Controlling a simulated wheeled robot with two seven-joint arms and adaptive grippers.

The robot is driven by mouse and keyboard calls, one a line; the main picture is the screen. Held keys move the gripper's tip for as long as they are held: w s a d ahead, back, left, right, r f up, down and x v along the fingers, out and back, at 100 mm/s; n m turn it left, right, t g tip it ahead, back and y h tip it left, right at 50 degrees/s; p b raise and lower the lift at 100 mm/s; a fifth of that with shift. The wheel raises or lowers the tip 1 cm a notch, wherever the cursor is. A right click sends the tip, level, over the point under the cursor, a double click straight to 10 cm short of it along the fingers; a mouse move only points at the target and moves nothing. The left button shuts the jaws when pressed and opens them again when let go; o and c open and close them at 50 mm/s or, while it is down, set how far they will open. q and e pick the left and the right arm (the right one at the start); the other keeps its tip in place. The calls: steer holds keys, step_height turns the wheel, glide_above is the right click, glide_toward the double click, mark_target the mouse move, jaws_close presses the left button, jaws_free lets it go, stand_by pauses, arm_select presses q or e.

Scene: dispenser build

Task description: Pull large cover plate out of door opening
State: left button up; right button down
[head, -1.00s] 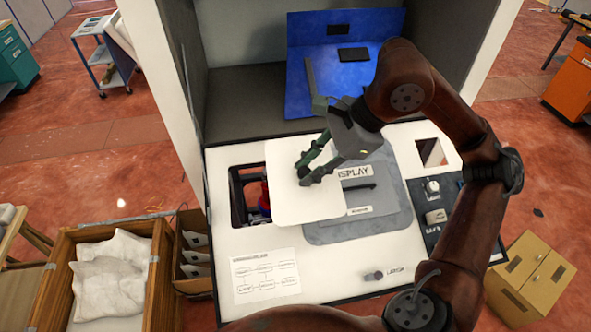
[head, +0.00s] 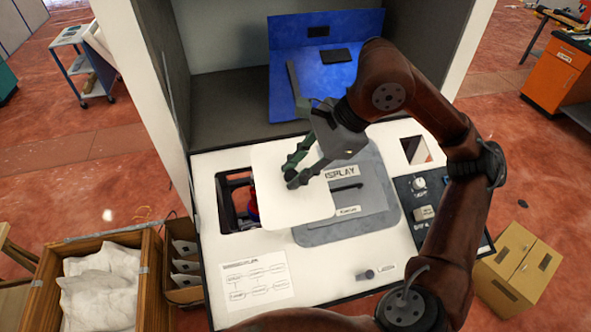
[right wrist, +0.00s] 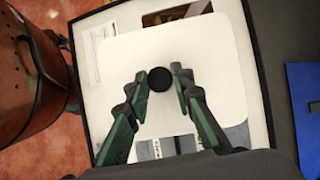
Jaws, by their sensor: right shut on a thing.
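The large cover plate (head: 285,212) is a white rounded square. It overlaps the right part of the dark-framed door opening (head: 224,205) and the grey display panel (head: 372,215), and I cannot tell if it touches them. My right gripper (head: 291,176) is over the plate's middle. In the right wrist view, its fingers (right wrist: 160,76) are shut on a round black knob (right wrist: 158,80) on the plate (right wrist: 205,60). The plate hides the rest of the opening. My left gripper is not in view.
A red and blue thing (head: 253,207) shows inside the opening. A control panel (head: 425,197) is on the right of the white worktop. A blue stand (head: 290,85) is at the back. A wooden crate with white bags (head: 150,275) and a cardboard box (head: 515,265) flank the unit.

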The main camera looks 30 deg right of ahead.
steer(key=shift+r, duration=0.1)
step_height(320, 180, up, 6)
steer(key=s+p, duration=0.2)
steer(key=p, duration=0.2)
steer(key=shift+s+a+r+p, duration=0.15)
steer(key=shift+s+a+p, duration=0.15)
steer(key=shift+a+p, duration=0.1)
stand_by(0.3)
stand_by(0.4)
